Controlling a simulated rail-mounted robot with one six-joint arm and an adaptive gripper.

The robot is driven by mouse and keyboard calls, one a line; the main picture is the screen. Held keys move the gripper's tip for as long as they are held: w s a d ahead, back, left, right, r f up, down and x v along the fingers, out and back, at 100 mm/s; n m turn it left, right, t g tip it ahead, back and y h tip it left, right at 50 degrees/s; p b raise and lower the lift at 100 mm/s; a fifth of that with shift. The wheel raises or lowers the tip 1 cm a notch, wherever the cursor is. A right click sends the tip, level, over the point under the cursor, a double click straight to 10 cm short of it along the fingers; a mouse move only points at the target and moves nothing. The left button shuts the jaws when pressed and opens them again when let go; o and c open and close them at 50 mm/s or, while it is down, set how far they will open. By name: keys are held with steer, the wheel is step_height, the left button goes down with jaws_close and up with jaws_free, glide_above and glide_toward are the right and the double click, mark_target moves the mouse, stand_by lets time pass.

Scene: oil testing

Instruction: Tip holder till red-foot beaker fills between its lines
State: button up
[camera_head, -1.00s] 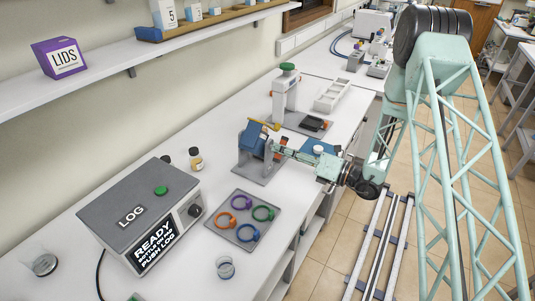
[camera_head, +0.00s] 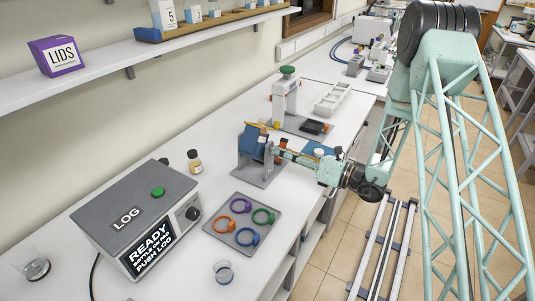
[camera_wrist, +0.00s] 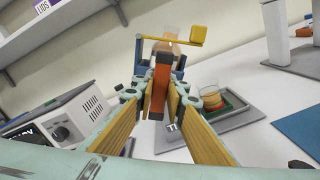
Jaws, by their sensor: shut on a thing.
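The holder (camera_head: 252,140) is a blue tilting cradle on a grey stand, with a yellow bar across its top. In the wrist view its bar (camera_wrist: 180,40) runs above a clear vessel with amber content (camera_wrist: 171,48). My gripper (camera_wrist: 158,98) is shut on the holder's orange-red handle (camera_wrist: 160,82), in front of the cradle. A small beaker (camera_wrist: 212,98) with amber liquid stands right of the holder on a green-and-red base. Its lines are too small to read, so I cannot tell the level against them. In the head view my gripper (camera_head: 283,153) reaches the holder from the right.
A grey LOG box (camera_head: 136,212) and an amber bottle (camera_head: 194,161) are left of the holder. A tray of coloured rings (camera_head: 240,224) and a glass beaker (camera_head: 223,271) are in front. A green-topped white device (camera_head: 286,98) stands behind.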

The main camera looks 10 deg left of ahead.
steer(key=shift+f+n+b, duration=0.1)
steer(key=shift+n+b, duration=0.3)
steer(key=shift+b, duration=0.3)
steer(key=n+b, duration=0.2)
steer(key=shift+b, duration=0.35)
steer(key=n+b, duration=0.2)
steer(key=shift+b, duration=0.35)
steer(key=shift+n+b, duration=0.65)
steer(key=shift+n, duration=0.05)
steer(key=o, duration=0.8)
steer(key=shift+o, duration=0.2)
steer(key=shift+d, duration=0.1)
